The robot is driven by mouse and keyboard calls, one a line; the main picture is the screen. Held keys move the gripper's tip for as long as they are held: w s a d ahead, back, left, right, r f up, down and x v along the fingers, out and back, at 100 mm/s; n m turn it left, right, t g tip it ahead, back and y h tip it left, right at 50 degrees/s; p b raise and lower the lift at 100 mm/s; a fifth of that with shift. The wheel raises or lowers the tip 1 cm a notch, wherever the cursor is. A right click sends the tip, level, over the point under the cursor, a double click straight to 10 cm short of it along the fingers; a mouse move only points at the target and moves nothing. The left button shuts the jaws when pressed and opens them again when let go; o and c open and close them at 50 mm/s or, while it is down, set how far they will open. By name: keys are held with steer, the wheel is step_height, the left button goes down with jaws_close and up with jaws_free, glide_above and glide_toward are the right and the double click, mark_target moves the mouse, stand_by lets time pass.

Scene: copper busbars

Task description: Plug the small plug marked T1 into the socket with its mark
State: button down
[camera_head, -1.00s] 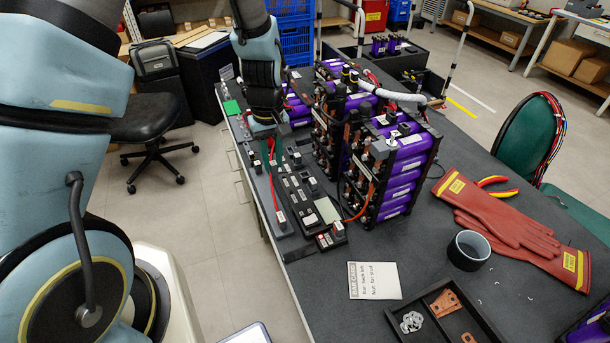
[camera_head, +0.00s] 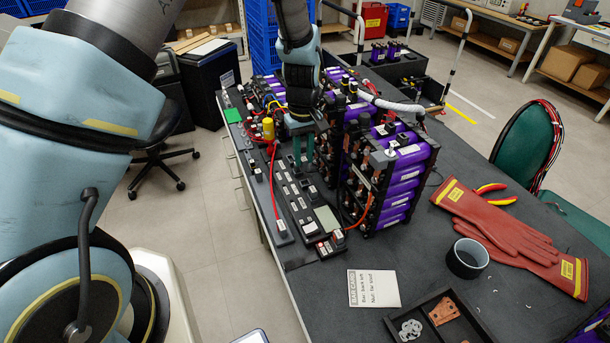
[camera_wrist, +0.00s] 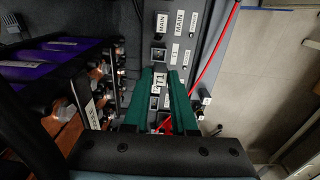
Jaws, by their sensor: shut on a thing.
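My gripper (camera_wrist: 165,100) has two green fingers, shut on the small plug marked T1 (camera_wrist: 158,80) in the wrist view. Just ahead of the plug is a square dark socket (camera_wrist: 158,54) in the grey strip, with a white label beside it that looks like T1. In the head view my gripper (camera_head: 302,152) points down over the black socket strip (camera_head: 296,204), beside the purple battery modules. The plug cannot be made out there. Whether the plug touches the strip cannot be told.
Purple battery modules (camera_head: 403,185) with an orange cable stand close on the right of the strip. A red cable (camera_head: 273,185) runs along its left. A yellow-topped part (camera_head: 267,128) stands left of my gripper.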

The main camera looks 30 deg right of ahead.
mark_target(305, 167)
steer(key=w+a+f, duration=0.1)
steer(key=w+a, duration=0.3)
steer(key=a, duration=0.7)
steer(key=w+a+f+n, duration=0.1)
steer(key=w+a+f, duration=0.15)
steer(key=a, duration=0.85)
steer(key=w+a+f, duration=0.1)
steer(key=w+a, duration=0.4)
steer(key=a, duration=0.6)
steer(key=shift+m, duration=0.5)
steer(key=s+d+r, duration=0.1)
steer(key=s+d, duration=0.3)
steer(key=d, duration=0.7)
steer(key=s+d+r+p, duration=0.1)
steer(key=s+d, duration=0.2)
steer(key=d, duration=0.8)
steer(key=s+d+r, duration=0.2)
steer(key=s+d, duration=0.2)
steer(key=d, duration=0.7)
steer(key=shift+s+r+p, duration=0.1)
steer(key=shift+s+p, duration=0.2)
steer(key=shift+p, duration=0.1)
steer(key=shift+s+d+f, duration=0.1)
steer(key=shift+f, duration=0.1)
steer(key=shift+f+b, duration=1.2)
steer(key=shift+f, duration=0.4)
steer(key=shift+f, duration=0.1)
steer(key=shift+f+b, duration=0.55)
steer(key=shift+f, duration=0.2)
steer(key=shift+f, duration=0.1)
